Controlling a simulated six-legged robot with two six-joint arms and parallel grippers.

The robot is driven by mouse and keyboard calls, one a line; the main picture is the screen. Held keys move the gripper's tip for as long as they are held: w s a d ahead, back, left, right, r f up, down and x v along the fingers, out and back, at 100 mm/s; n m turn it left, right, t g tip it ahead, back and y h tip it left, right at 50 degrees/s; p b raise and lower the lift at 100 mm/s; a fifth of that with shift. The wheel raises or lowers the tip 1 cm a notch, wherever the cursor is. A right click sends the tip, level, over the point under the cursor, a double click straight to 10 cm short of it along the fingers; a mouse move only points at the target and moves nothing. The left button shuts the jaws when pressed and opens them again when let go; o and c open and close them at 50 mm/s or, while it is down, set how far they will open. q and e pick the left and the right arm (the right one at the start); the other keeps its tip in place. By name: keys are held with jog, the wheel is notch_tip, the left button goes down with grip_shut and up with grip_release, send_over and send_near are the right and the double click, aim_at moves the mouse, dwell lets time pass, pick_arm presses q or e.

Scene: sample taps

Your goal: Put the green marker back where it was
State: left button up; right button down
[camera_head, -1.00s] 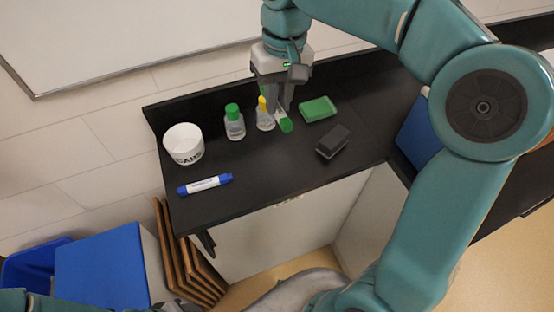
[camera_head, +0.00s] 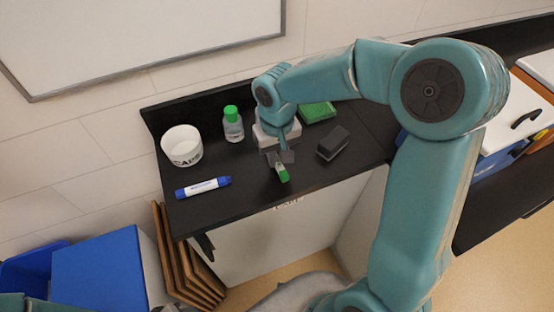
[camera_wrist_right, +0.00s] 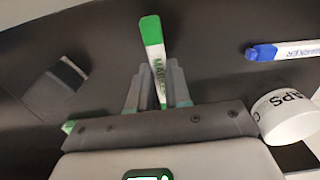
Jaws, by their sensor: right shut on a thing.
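The green marker (camera_head: 282,173), white with a green end, is held in my right gripper (camera_head: 278,162) over the front part of the black counter. In the right wrist view the marker (camera_wrist_right: 153,48) stands between the two fingers of the gripper (camera_wrist_right: 155,80), its green end pointing away from the palm. I cannot tell whether its lower end touches the counter. The blue marker (camera_head: 203,187) lies on the counter at the left and also shows in the wrist view (camera_wrist_right: 284,50). My left gripper is out of view.
A white CAPS cup (camera_head: 182,150) and a green-capped bottle (camera_head: 233,128) stand left of my right gripper. A green block (camera_head: 318,112) and a dark eraser (camera_head: 332,145) lie right of it. The black counter (camera_head: 235,200) is bare near its front edge.

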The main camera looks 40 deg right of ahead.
notch_tip(320, 180, down, 3)
jog(key=shift+w+d+r, duration=0.1)
jog(key=shift+r, duration=0.15)
jog(key=c, duration=1.1)
grip_release()
notch_tip(320, 180, up, 12)
jog(key=shift+r, duration=0.1)
